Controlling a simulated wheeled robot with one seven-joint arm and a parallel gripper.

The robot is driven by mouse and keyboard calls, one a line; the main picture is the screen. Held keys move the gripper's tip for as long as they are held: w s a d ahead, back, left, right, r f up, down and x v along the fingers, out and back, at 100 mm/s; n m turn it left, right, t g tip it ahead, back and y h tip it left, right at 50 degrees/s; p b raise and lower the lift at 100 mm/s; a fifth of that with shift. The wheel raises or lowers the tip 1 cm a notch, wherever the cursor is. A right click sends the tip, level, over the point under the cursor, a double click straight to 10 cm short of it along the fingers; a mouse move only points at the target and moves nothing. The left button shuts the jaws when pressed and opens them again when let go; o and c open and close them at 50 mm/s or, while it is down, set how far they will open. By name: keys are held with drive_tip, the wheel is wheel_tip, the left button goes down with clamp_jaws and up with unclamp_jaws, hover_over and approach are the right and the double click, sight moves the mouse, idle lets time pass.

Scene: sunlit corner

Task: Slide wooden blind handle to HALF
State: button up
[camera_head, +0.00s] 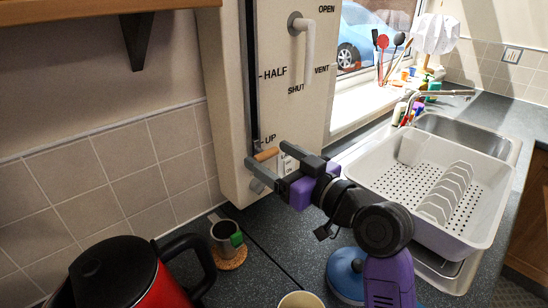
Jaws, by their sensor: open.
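The wooden blind handle (266,154) is a small light-brown peg at the lower end of a dark vertical slot (251,75) in a cream panel (275,60). It sits beside the UP mark (270,138), well below the HALF mark (274,73). My gripper (268,158) is open, with one grey finger above and right of the handle and the other below and left. The handle shows between the fingers; I cannot tell whether either touches it.
A white lever handle (304,42) is on the panel's upper right, near OPEN, VENT and SHUT. Below are a red and black kettle (120,272), a metal mug (225,238) on a cork coaster (232,258), and a blue lid (345,272). A white dish rack (470,225) stands right.

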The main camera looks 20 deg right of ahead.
clamp_jaws()
wheel_tip(320, 180, up, 15)
drive_tip(key=p, duration=1)
drive_tip(key=shift+p, duration=0.3)
unclamp_jaws()
drive_tip(key=shift+s, duration=0.1)
drive_tip(key=b+v, duration=0.2)
drive_tip(key=v, duration=0.5)
drive_tip(key=shift+s, duration=0.3)
